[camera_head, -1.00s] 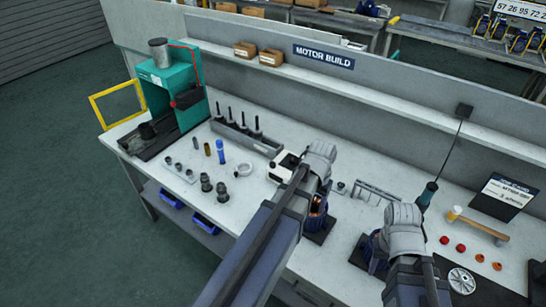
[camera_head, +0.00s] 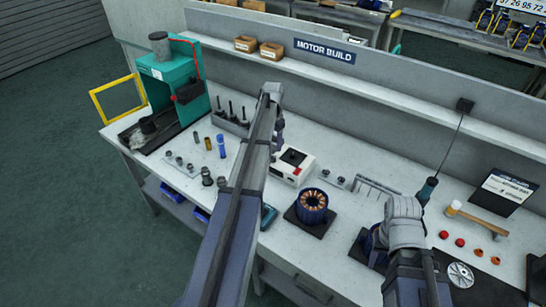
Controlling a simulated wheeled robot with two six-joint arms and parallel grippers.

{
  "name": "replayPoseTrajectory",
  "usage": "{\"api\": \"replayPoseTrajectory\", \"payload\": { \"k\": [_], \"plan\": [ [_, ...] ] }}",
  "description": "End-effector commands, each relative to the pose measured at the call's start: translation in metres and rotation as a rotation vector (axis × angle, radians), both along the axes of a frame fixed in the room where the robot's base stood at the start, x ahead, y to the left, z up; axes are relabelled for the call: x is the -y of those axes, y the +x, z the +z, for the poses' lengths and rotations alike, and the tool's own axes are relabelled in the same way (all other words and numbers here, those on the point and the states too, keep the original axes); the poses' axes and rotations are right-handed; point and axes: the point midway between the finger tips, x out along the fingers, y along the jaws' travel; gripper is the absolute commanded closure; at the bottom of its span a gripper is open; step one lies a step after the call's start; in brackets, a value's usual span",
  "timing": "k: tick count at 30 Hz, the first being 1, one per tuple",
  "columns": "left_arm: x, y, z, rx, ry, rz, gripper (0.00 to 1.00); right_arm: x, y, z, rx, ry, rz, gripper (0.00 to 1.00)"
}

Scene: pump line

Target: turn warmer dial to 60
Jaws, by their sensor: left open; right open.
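The warmer appears to be the white box with a black top plate (camera_head: 293,165) in the middle of the bench. A small red mark shows on its front; its dial and setting are too small to read. My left gripper (camera_head: 279,132) is just behind and left of the box, partly hidden by my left arm; it is open, and I see nothing held in it. Whether it touches the box I cannot tell. My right gripper (camera_head: 380,240) is mostly hidden under its wrist, near a blue motor housing (camera_head: 368,247); it is open.
A copper-wound stator (camera_head: 312,206) stands on a black pad in front of the box. A green press (camera_head: 175,85) stands at the far left, with small parts nearby.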

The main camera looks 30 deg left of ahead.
Motion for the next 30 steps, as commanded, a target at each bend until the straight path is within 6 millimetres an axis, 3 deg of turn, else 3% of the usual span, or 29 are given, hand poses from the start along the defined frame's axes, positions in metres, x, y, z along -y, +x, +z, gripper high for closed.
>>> {"api": "replayPoseTrajectory", "payload": {
  "k": [15, 27, 30],
  "plan": [
    [0.0, 0.0, -0.065, 0.0, 0.0, 0.0, 0.38, 0.0, 0.0, -0.065, 0.0, 0.0, 0.0, 0.5],
    [0.0, 0.0, -0.069, 0.0, 0.0, 0.0, 0.38, 0.0, 0.0, -0.069, 0.0, 0.0, 0.0, 0.5],
    [0.001, 0.0, -0.069, 0.0, 0.0, 0.0, 0.47, 0.0, 0.0, -0.069, 0.0, 0.0, 0.0, 0.5]
  ]
}}
